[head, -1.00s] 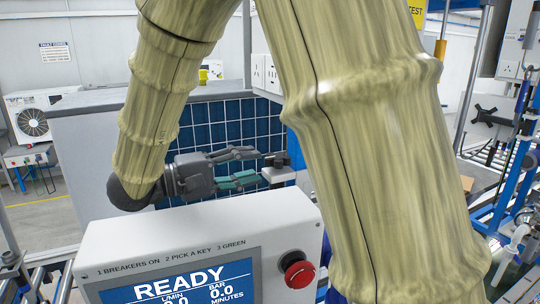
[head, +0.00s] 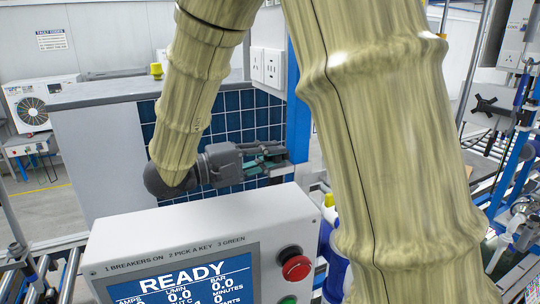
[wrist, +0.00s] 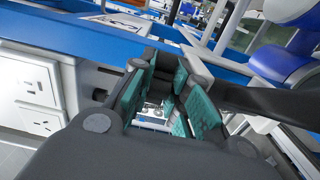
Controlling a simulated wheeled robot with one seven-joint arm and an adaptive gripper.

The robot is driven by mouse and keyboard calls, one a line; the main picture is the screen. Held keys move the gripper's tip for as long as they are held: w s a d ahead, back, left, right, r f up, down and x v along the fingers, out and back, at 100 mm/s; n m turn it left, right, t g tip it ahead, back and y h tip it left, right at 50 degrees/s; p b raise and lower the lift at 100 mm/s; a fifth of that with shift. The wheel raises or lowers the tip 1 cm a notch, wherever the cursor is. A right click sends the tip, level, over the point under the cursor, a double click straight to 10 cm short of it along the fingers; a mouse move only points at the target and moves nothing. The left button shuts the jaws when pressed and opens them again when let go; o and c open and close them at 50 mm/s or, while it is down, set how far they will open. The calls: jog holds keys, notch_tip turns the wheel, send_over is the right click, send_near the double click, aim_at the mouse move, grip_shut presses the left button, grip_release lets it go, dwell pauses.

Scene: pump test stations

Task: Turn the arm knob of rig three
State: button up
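My gripper (head: 284,157) is at the end of my arm, pointing right beside the blue post, above and behind the grey console. Its teal-padded fingers reach a small grey bracket (head: 283,170) on the post. The dark knob on that bracket is hidden or merged with the dark fingertips, so I cannot tell whether they touch it. In the wrist view the fingers (wrist: 168,68) stand apart with a gap between the pads. No rig number is readable.
The console (head: 120,246) shows READY and carries a red stop button (head: 294,264) and a green button (head: 288,299). White sockets (head: 265,67) sit left of the blue post (head: 299,100). A dark blue tiled panel (head: 233,115) stands behind my gripper.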

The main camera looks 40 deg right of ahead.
jog(key=shift+g, duration=0.3)
grip_shut()
jog(key=m+g, duration=0.1)
jog(key=m+g+y, duration=0.1)
jog(key=shift+w+g, duration=0.2)
jog(key=shift+g, duration=0.1)
jog(key=m+g+y, duration=0.4)
jog(key=g, duration=0.1)
jog(key=shift+w+d+m+y, duration=0.2)
jog(key=shift+m+y, duration=0.1)
jog(key=shift+y, duration=0.1)
jog(key=shift+d+f+m+g+y, duration=0.15)
jog(key=shift+m+g+y, duration=0.8)
jog(key=shift+m+y, duration=0.65)
jog(key=shift+d+r+m+g+y, duration=0.1)
jog(key=shift+m+g+y, duration=0.95)
jog(key=shift+y, duration=1.05)
jog(key=shift+m+y, duration=0.25)
jog(key=shift+y, duration=0.35)
jog(key=o, duration=0.8)
grip_release()
jog(key=shift+w, duration=0.1)
jog(key=shift+n+h, duration=0.5)
jog(key=shift+h, duration=0.4)
